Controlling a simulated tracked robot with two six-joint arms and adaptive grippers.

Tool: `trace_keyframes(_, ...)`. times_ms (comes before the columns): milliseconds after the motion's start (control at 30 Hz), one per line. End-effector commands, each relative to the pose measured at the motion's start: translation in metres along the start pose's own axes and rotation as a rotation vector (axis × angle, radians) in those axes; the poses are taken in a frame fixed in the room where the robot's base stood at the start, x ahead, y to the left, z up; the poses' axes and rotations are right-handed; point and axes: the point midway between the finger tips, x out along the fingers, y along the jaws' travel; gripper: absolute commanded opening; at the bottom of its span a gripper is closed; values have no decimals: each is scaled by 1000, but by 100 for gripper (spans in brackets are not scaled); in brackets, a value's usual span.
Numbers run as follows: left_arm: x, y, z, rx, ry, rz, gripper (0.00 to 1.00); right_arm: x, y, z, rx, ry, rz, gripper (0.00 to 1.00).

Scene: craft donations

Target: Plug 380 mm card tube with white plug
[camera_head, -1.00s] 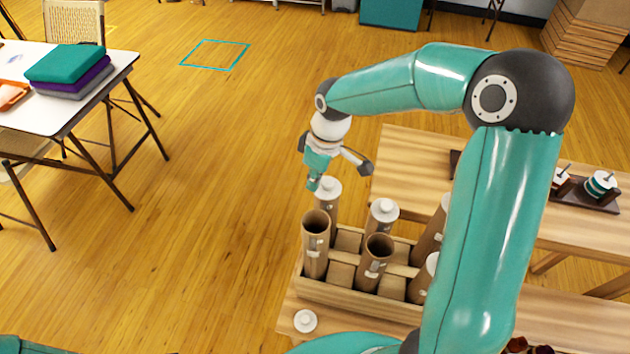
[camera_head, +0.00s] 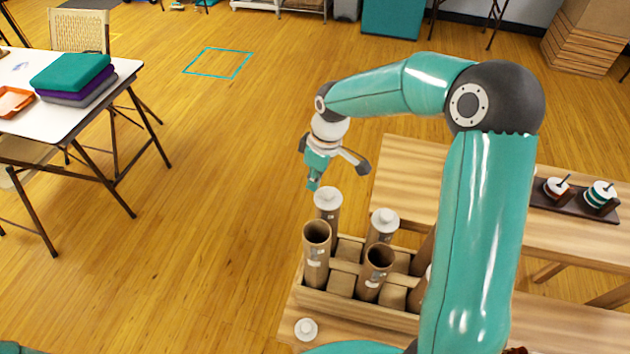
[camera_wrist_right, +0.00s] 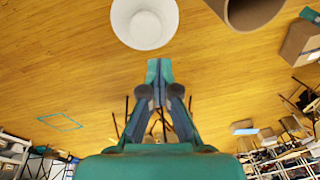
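A wooden crate (camera_head: 350,307) holds several card tubes upright or leaning. Two front tubes are open at the top: the left one (camera_head: 316,262) and the middle one (camera_head: 374,275). Two tubes behind carry white plugs: the back-left plug (camera_head: 328,198) and the back-middle plug (camera_head: 384,221). A loose white plug (camera_head: 306,329) lies on the bench left of my forearm. My right gripper (camera_head: 313,186) is shut and empty, just above and left of the back-left plug. In the right wrist view its fingertips (camera_wrist_right: 158,72) meet, apart from a white round piece (camera_wrist_right: 145,24). Which tube is 380 mm is unreadable. My left gripper is out of view.
My right arm hides the crate's right side. A wooden bench (camera_head: 408,185) stands behind it, with a dark rack (camera_head: 570,205) of spools at right. A white table (camera_head: 62,118) with folded cloths is at far left. Open floor lies between.

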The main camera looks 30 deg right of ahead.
Motion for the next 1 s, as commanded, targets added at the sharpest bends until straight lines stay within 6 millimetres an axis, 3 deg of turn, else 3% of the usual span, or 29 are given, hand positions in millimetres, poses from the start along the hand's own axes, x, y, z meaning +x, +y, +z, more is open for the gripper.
trace_keyframes(1000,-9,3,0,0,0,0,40,0,19,-12,-1,0,0,0)
